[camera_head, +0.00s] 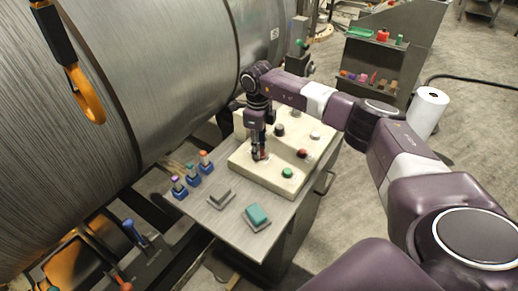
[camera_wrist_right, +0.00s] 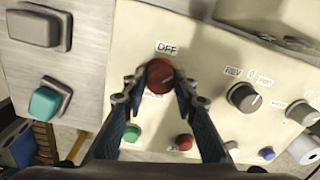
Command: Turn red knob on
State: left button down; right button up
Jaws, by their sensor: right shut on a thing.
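The red knob (camera_wrist_right: 159,75) sits on the cream control panel (camera_wrist_right: 215,30), just below a label reading "OFF". My right gripper (camera_wrist_right: 158,80) has its two fingertips closed on either side of the red knob in the wrist view. In the head view my right gripper (camera_head: 258,152) reaches straight down onto the panel (camera_head: 240,161) and hides most of the knob. The lower label by the knob is partly hidden by the fingers. My left gripper is not in either view.
Close to the fingers are a green button (camera_wrist_right: 131,133), a red button (camera_wrist_right: 184,142) and a dark grey selector knob (camera_wrist_right: 243,97). A teal rocker (camera_head: 258,215) and a grey rocker (camera_head: 220,195) lie on the metal desk. A large metal cylinder (camera_head: 170,70) stands left.

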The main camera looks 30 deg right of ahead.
jog(key=m, duration=0.4)
jog(key=shift+w+r+m, duration=0.1)
jog(key=shift+m, duration=0.2)
jog(key=shift+m+b, duration=0.35)
jog(key=shift+m, duration=1.95)
jog(key=o, duration=1.2)
jog(key=shift+c, duration=0.2)
jog(key=shift+r, duration=0.15)
notch_tip(320, 180, up, 12)
jog(key=shift+a, duration=0.25)
jog(key=shift+f, duration=0.2)
